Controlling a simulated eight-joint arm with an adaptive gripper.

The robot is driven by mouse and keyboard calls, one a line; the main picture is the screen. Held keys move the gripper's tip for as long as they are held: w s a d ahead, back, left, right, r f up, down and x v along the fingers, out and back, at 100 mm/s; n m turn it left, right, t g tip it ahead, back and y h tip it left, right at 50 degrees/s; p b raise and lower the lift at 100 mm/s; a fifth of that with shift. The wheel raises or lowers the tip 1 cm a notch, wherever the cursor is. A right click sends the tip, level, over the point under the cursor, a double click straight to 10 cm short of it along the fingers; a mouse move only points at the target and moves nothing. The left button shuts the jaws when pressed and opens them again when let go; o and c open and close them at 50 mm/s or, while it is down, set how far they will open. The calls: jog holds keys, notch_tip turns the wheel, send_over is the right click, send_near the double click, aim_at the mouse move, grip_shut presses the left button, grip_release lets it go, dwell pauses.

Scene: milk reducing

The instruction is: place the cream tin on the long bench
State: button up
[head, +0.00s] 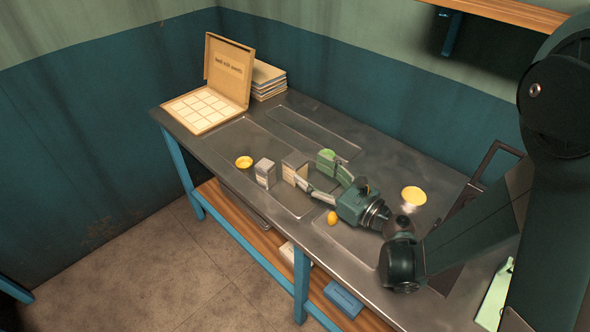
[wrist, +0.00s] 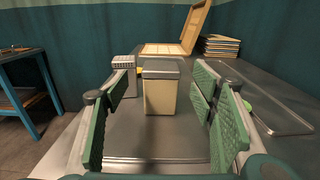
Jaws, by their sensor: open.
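The cream tin (head: 294,168) is a boxy, upright cream container with a grey lid, standing on the steel-topped bench (head: 398,156). In the wrist view the tin (wrist: 160,92) is straight ahead, framed between the finger pads. My gripper (head: 312,170) is open and empty, low over the bench, its fingers reaching toward the tin. In the head view one finger partly overlaps the tin; I cannot tell whether they touch. A second bench with blue legs (wrist: 38,82) is at left in the wrist view. I cannot tell which is the long bench.
A grey-white tin (head: 265,173) stands just left of the cream tin. A yellow-topped bowl (head: 244,162), a yellow-topped cup (head: 413,197) and a small yellow object (head: 332,218) are nearby. An open box (head: 212,101) and stacked boards (head: 267,81) occupy the far end.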

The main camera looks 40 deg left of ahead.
aim_at(295, 159)
jog(key=shift+a, duration=1.3)
jog(key=shift+a+r+b, duration=0.1)
jog(key=shift+a+b, duration=0.85)
jog(key=shift+a, duration=1.65)
jog(key=c, duration=1.1)
jog(key=shift+r, duration=0.15)
jog(key=shift+c, duration=0.2)
jog(key=shift+r+p, duration=1.45)
jog(key=shift+r, duration=3.4)
jog(key=shift+w, duration=0.1)
